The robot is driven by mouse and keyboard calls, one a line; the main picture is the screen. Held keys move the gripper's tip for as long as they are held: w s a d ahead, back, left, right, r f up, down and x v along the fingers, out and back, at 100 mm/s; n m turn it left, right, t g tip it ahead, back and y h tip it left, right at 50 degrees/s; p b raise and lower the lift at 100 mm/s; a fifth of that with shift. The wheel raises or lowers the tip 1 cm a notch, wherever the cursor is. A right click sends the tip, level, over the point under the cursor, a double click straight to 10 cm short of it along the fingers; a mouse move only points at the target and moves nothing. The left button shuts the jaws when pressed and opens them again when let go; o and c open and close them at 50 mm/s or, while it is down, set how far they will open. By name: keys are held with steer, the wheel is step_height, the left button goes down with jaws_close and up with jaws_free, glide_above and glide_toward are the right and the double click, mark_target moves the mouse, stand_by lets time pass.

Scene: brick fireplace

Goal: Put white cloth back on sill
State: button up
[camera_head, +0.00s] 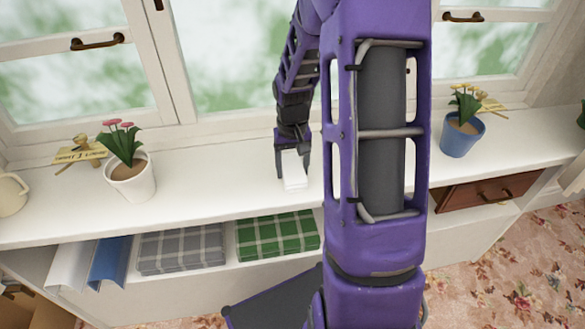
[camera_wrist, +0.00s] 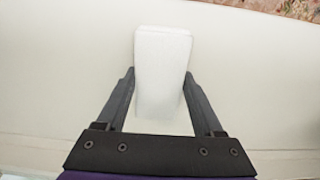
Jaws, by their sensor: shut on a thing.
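The white cloth (camera_head: 294,170) is a small folded block over the white sill (camera_head: 230,190), below the middle window. My gripper (camera_head: 292,158) points down and is shut on the cloth. In the wrist view the cloth (camera_wrist: 162,75) sits between the two dark fingers of my gripper (camera_wrist: 160,95), with its far end sticking out past the fingertips. The sill (camera_wrist: 60,70) fills most of the ground behind it. I cannot tell whether the cloth touches the sill or hangs just above it.
A white pot (camera_head: 131,180) with pink flowers and a cream mug (camera_head: 12,194) stand on the left of the sill. A blue pot (camera_head: 461,135) stands on the right. The shelf below holds grey (camera_head: 180,249) and green (camera_head: 278,236) checked cloths. The sill around my gripper is clear.

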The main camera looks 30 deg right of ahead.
mark_target(293, 168)
steer(key=o, duration=1.2)
step_height(293, 168, up, 12)
steer(key=p, duration=0.2)
steer(key=shift+r, duration=0.1)
